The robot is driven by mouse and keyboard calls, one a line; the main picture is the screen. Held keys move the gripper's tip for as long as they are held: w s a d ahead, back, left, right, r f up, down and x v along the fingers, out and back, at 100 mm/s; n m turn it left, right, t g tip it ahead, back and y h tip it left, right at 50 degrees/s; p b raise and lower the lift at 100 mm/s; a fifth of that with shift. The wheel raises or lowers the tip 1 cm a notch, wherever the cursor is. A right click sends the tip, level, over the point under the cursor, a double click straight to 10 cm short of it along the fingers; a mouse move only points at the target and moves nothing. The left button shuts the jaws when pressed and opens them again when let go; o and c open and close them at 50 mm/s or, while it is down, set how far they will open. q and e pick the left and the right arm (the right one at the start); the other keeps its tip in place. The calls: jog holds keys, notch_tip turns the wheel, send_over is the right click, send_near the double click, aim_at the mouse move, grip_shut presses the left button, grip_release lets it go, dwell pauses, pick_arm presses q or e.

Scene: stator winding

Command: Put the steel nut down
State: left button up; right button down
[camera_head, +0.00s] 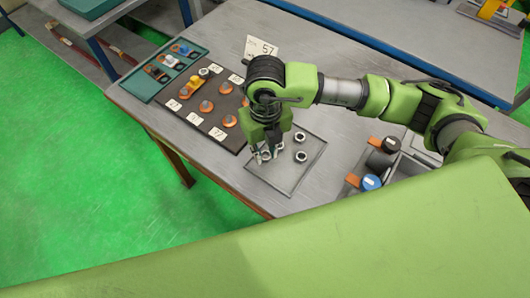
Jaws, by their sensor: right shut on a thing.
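My right gripper (265,155) points down over a flat grey tray (288,184) at the front of the table. It is shut on a steel nut (265,154), which is mostly hidden between the fingers; I cannot tell whether it touches the tray. Two more steel nuts, an upper one (299,137) and a lower one (301,156), lie on the tray just right of the gripper. My left gripper is not in view.
A dark board (196,122) with orange discs and number cards lies left of the gripper. A teal tray (150,86) is beyond it. A card marked 57 (262,47) stands behind my wrist. Dark and blue-capped items (371,182) stand at right. Bare table (330,125) lies between.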

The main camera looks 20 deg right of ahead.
jog(key=shift+s+f, duration=0.15)
jog(key=shift+f, duration=0.4)
jog(key=shift+f+p, duration=0.3)
jog(key=shift+f, duration=0.25)
jog(key=shift+a+f, duration=0.1)
jog(key=shift+f, duration=0.05)
jog(key=c, duration=2.1)
grip_release()
jog(key=shift+c, duration=0.2)
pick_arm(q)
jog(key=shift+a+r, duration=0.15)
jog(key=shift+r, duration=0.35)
pick_arm(e)
jog(key=shift+o, duration=0.2)
jog(key=shift+r, duration=0.55)
pick_arm(q)
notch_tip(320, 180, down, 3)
jog(key=b, duration=0.3)
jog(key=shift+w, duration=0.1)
pick_arm(e)
notch_tip(320, 180, up, 11)
jog(key=shift+r, duration=0.15)
